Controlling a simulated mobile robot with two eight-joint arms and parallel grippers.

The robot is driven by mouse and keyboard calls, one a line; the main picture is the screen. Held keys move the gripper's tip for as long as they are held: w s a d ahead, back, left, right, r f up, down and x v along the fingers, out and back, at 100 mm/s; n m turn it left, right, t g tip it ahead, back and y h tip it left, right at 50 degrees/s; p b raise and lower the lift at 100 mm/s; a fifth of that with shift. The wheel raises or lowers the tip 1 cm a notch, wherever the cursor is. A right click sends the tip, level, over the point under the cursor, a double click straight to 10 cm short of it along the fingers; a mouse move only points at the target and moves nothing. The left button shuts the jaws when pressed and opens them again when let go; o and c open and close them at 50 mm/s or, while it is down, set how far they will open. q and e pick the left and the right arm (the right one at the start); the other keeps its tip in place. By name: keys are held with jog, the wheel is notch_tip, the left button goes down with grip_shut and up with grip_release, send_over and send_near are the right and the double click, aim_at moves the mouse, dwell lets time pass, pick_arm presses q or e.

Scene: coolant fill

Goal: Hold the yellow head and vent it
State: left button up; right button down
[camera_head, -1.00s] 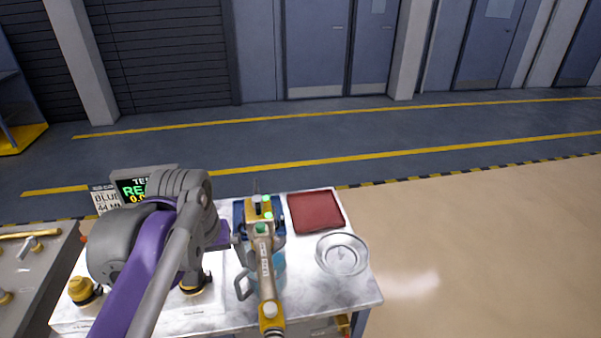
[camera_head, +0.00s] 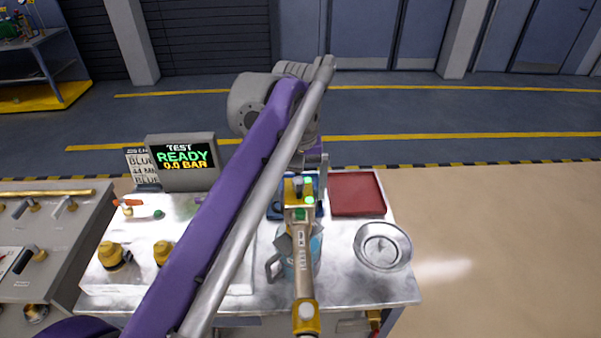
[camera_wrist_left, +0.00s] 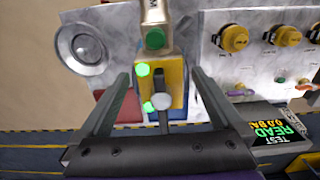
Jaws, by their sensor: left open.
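The yellow head (camera_head: 291,190) has green lights and sits at the far end of a long beige-grey body (camera_head: 300,240) with a yellow near end. In the left wrist view the yellow head (camera_wrist_left: 176,75) shows ahead of and between my left gripper's open fingers, with a round grey knob and a dark lever on it. My left gripper (camera_wrist_left: 160,78) is open and empty; I cannot tell whether either finger touches the head. In the head view the left gripper (camera_head: 314,168) is just behind the head, partly hidden by its own arm. My right gripper is not in view.
A blue jug (camera_head: 273,266) stands under the body. A red tray (camera_head: 357,193) and a round metal dish (camera_head: 383,246) lie to its right. A display (camera_head: 184,158) reads READY 0.0 BAR. Yellow-capped fittings (camera_head: 110,254) stand at left. The floor to the right is free.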

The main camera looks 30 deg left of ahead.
aim_at(299, 206)
pick_arm(q)
jog(key=shift+f, duration=2.75)
grip_shut()
dwell(0.8)
